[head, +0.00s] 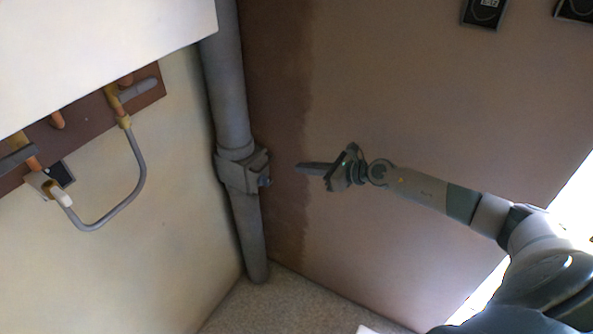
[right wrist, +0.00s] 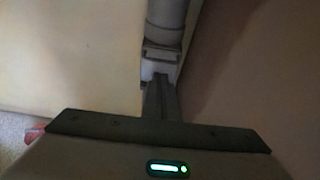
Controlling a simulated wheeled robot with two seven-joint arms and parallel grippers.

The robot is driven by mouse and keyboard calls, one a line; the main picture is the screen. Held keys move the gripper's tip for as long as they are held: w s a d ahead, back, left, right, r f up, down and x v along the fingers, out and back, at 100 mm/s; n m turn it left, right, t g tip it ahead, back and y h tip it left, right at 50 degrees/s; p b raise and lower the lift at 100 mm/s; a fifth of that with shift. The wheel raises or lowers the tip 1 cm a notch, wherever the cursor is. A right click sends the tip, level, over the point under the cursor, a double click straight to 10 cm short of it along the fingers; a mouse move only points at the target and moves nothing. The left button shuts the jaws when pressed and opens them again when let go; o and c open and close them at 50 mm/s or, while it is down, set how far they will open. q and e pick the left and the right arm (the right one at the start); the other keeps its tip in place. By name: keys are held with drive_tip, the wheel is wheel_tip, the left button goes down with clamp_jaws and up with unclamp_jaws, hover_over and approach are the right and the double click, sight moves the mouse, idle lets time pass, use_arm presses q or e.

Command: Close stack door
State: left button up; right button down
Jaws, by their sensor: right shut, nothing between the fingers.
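The grey stack pipe (head: 228,95) runs down the corner to the floor. At mid-height it has a boxy grey fitting, the stack door (head: 240,172), with a small dark knob at its right side; I cannot tell whether the door stands open or shut. In the right wrist view the stack door (right wrist: 160,58) is straight ahead, partly hidden by my fingers. My right gripper (head: 299,167) is shut and empty, to the right of the door and apart from it in the head view. It also shows in the right wrist view (right wrist: 160,80). My left gripper is out of view.
A white box-like unit (head: 90,45) overhangs the upper left. Below it a brown board (head: 85,122) carries copper pipes and a grey looped hose (head: 140,185). Black sockets (head: 485,12) are on the right wall. Space around my right gripper looks clear.

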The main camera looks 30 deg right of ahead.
drive_tip(key=shift+s+d+r, duration=0.35)
drive_tip(key=shift+s+r, duration=0.1)
drive_tip(key=shift+s, duration=0.1)
drive_tip(key=shift+f, duration=0.1)
